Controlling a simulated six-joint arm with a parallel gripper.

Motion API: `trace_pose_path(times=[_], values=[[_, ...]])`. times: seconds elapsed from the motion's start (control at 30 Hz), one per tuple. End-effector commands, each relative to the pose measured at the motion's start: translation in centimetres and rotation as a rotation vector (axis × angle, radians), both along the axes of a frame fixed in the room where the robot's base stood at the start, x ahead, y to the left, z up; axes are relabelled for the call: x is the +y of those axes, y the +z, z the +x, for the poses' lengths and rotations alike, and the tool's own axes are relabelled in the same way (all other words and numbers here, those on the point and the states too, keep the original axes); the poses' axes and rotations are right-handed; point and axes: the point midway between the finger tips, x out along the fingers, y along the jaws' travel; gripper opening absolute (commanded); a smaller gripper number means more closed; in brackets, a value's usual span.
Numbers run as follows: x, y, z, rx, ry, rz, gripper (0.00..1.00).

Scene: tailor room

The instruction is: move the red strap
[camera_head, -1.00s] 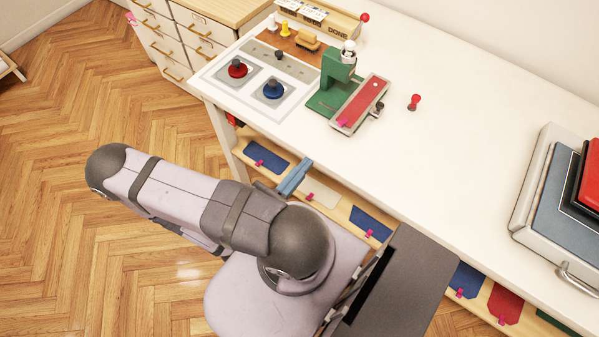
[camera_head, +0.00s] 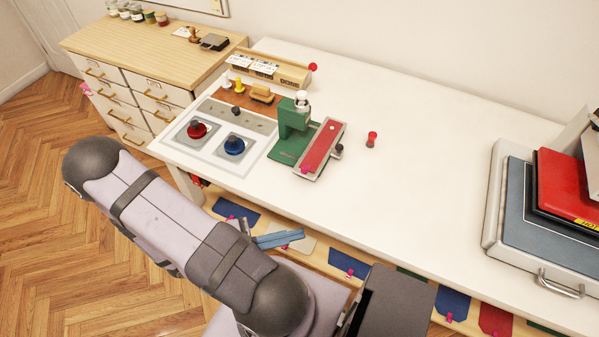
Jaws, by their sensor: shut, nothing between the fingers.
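A red strap (camera_head: 322,148) lies in a narrow metal tray (camera_head: 302,172) beside the green press (camera_head: 292,135) on the white table. A small pink tab shows at the strap's near end. My gripper (camera_head: 298,238), with blue fingers, is shut and empty. In the picture it shows below and left of the strap, in front of the table's near edge, over the lower shelf. It is clear of the strap. My arm hides part of the shelf.
Red (camera_head: 196,130) and blue (camera_head: 234,146) knobbed pads sit left of the press. A red pin (camera_head: 372,139) stands right of it. A grey case (camera_head: 508,215) with stacked items is at the right. The middle of the white table (camera_head: 420,190) is clear.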

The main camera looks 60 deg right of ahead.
Motion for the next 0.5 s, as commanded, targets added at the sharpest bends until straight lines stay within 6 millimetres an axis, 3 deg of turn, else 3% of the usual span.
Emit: trace_pose_path(times=[0.13, 0.27, 0.37, 0.5], values=[[1.0, 0.2, -0.5, -0.251, -0.398, 0.009, 0.00], [1.1, 0.6, 0.5, -0.475, -0.714, 0.001, 0.00], [0.2, 1.4, 2.0, -0.663, -0.941, -0.022, 0.00], [-2.7, 3.7, 4.1, -0.944, -1.225, -0.077, 0.00]])
